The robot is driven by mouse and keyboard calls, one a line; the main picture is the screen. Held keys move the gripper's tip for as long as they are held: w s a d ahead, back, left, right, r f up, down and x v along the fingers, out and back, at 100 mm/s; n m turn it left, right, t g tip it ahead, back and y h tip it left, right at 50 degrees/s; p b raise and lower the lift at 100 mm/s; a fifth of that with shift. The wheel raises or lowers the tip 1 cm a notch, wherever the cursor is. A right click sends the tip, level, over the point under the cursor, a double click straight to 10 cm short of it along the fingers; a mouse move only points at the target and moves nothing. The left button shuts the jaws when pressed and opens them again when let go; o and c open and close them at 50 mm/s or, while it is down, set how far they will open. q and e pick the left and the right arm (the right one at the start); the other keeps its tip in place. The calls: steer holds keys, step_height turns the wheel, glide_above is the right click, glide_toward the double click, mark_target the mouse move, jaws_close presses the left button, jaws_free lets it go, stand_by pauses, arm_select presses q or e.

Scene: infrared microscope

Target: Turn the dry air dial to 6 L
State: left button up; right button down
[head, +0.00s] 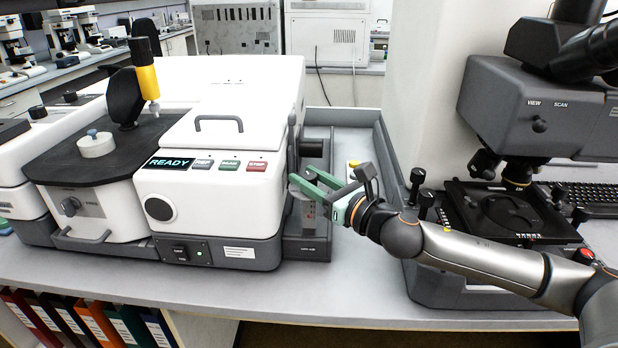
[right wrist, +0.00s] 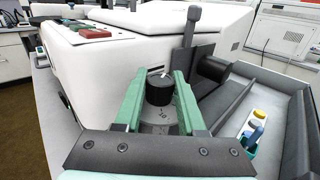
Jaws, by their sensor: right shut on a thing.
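The dry air dial (right wrist: 160,92) is a black round knob with a white pointer mark on top, on a grey plate with small markings (right wrist: 160,122) in the right wrist view. I cannot read the markings or which value the pointer faces. My right gripper (head: 307,186) reaches in from the right, beside the white instrument. Its green fingers, also in the right wrist view (right wrist: 158,77), stand on either side of the dial and are shut on it. In the head view the fingers mostly hide the dial. My left gripper is not in view.
The white instrument (head: 225,190) with a READY screen (head: 170,162) stands close left of the gripper. A black cylinder (right wrist: 213,70) and an upright lever (right wrist: 191,28) sit behind the dial. A yellow-capped bottle (right wrist: 259,114) stands in the grey tray. A microscope (head: 520,110) stands right.

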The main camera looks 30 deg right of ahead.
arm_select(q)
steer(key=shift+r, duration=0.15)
